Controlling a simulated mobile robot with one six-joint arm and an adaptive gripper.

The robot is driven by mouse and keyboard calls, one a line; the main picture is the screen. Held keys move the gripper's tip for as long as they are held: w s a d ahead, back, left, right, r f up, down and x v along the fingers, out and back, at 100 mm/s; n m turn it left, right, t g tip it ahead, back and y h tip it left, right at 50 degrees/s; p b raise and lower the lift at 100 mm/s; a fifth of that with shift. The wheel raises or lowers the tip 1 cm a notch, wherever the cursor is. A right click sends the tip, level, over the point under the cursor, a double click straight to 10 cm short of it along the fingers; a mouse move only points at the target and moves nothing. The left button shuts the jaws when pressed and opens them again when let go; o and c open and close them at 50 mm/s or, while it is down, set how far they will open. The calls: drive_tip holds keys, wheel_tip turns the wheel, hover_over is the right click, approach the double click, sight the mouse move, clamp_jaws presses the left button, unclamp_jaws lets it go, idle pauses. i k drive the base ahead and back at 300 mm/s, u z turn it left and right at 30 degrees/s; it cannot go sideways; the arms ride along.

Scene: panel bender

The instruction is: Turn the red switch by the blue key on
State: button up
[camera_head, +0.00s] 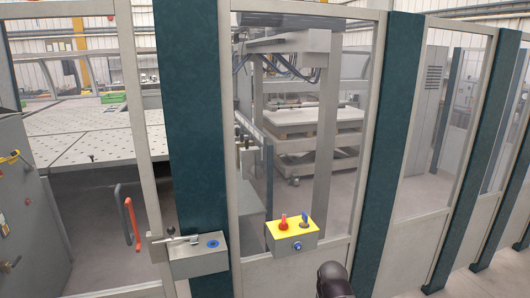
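The red switch (283,223) stands on the yellow top of a small grey control box (282,241), which is fixed to the fence panel. The blue key (304,217) stands on the same yellow top, just right of the red switch. Below them, a round blue button (297,246) is on the box's front face. I cannot read the switch's on or off setting from here. A dark rounded part of my arm shows at the bottom edge, right of and below the box. My gripper's fingers are not in view.
A grey latch box (198,262) with a lever handle sits left of the control box. A red door handle (132,224) is farther left. Dark green posts (374,150) and glazed panels form the fence. Behind it are a perforated table (90,145) and a stacked pallet cart (310,145).

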sight(283, 226)
drive_tip(key=k, duration=1.35)
drive_tip(key=u, duration=0.35)
drive_tip(key=i, duration=1.85)
drive_tip(key=z, duration=0.35)
